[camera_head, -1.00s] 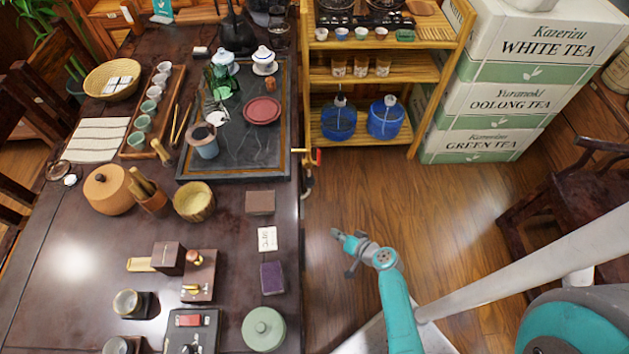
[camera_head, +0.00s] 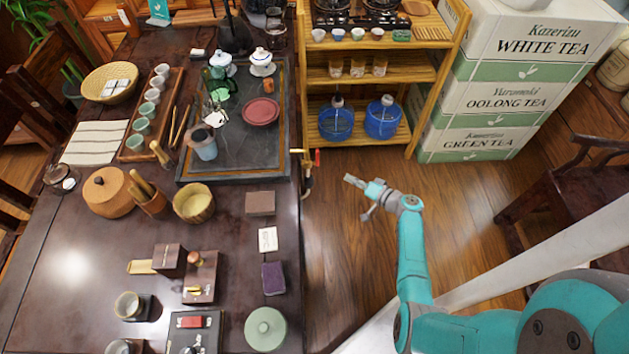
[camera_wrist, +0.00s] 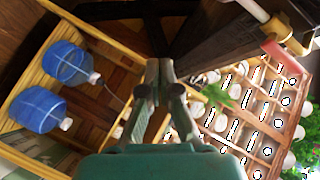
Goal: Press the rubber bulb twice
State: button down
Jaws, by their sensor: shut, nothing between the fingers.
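I cannot pick out a rubber bulb with certainty in either view. My gripper (camera_head: 352,181) is over the wooden floor, right of the dark table's edge and clear of the table. In the wrist view its two fingers (camera_wrist: 160,66) come together at the tips, shut with nothing between them. A brass tap with a red handle (camera_head: 317,157) is at the table's right edge, up and left of my gripper. The brass fitting also shows at the wrist view's upper right (camera_wrist: 277,27).
The dark table (camera_head: 75,265) holds a slate tea tray (camera_head: 243,150), cups and boxes. A wooden shelf (camera_head: 372,70) with two blue water bottles (camera_head: 382,118) stands beyond my gripper. Stacked tea boxes (camera_head: 490,95) stand right of it. The floor (camera_head: 455,205) between is open.

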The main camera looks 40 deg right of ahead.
jog(key=shift+a, duration=0.1)
jog(key=w+a, duration=0.5)
jog(key=a, duration=0.2)
dwell(0.5)
jog(key=shift+a, duration=0.2)
dwell(1.2)
jog(key=shift+w+a, duration=0.2)
jog(key=shift+a, duration=0.05)
jog(key=shift+w+a, duration=0.4)
jog(key=shift+a, duration=0.2)
dwell(1.2)
jog(key=shift+d, duration=0.1)
jog(key=shift+s+d, duration=0.65)
jog(key=shift+d, duration=0.2)
jog(key=shift+d, duration=0.1)
jog(key=shift+s+d, duration=0.7)
jog(key=shift+d, duration=0.3)
jog(key=shift+s+d, duration=0.7)
jog(key=shift+d, duration=0.3)
